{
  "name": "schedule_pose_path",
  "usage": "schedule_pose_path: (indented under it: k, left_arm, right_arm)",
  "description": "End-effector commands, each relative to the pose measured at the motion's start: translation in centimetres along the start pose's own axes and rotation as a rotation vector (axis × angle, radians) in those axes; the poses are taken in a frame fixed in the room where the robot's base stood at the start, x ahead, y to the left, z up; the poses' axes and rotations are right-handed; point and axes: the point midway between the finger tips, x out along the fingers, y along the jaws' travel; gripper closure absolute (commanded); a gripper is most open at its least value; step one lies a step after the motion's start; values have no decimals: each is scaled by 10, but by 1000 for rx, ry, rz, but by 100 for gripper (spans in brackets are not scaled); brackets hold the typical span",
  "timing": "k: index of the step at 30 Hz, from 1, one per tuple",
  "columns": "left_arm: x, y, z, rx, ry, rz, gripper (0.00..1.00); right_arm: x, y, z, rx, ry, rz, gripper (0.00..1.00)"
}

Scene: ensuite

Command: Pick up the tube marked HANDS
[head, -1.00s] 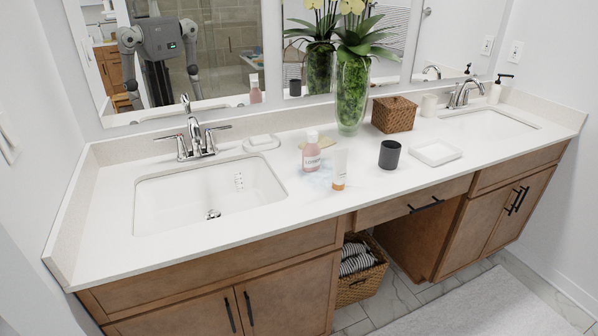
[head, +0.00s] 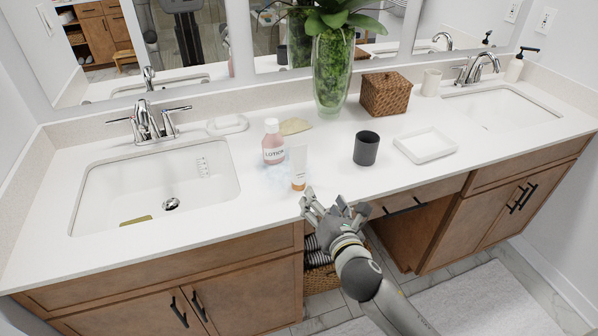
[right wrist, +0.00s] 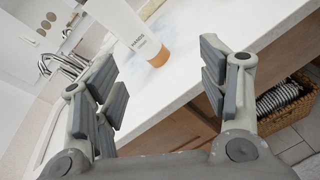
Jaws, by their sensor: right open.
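The tube marked HANDS (head: 299,168) is white with an orange cap and stands upright, cap down, near the counter's front edge. In the right wrist view the tube (right wrist: 137,32) shows its label, ahead of the fingers and apart from them. My right gripper (head: 324,200) is open and empty at the counter's front edge, just in front of the tube and a little to its right. Its spread fingers also show in the right wrist view (right wrist: 165,85). My left gripper is not in view.
A pink lotion bottle (head: 273,142) stands close behind and left of the tube. A dark cup (head: 366,148) and a white tray (head: 425,145) are to the right. A glass vase (head: 333,75) and wicker box (head: 386,93) stand behind. A sink (head: 150,185) opens at left.

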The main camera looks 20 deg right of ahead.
Motion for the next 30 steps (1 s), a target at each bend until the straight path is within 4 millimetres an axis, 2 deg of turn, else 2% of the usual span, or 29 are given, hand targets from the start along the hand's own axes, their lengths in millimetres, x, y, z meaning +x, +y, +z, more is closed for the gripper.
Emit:
schedule_pose_path:
  k: [1, 3, 9, 18, 26, 30]
  left_arm:
    - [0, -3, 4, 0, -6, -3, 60]
    - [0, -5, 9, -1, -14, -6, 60]
    - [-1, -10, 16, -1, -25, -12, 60]
    - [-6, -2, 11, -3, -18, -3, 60]
    - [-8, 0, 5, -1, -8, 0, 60]
    - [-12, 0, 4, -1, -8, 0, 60]
  right_arm:
    - [4, 10, 12, -106, -34, 35, 33]
    - [9, 22, 22, -244, -74, 75, 33]
    - [18, 40, 34, -480, -142, 135, 33]
    - [59, 49, 41, -504, -150, 140, 33]
    - [76, 51, 42, -502, -148, 140, 33]
    - [92, 52, 44, -500, -148, 139, 33]
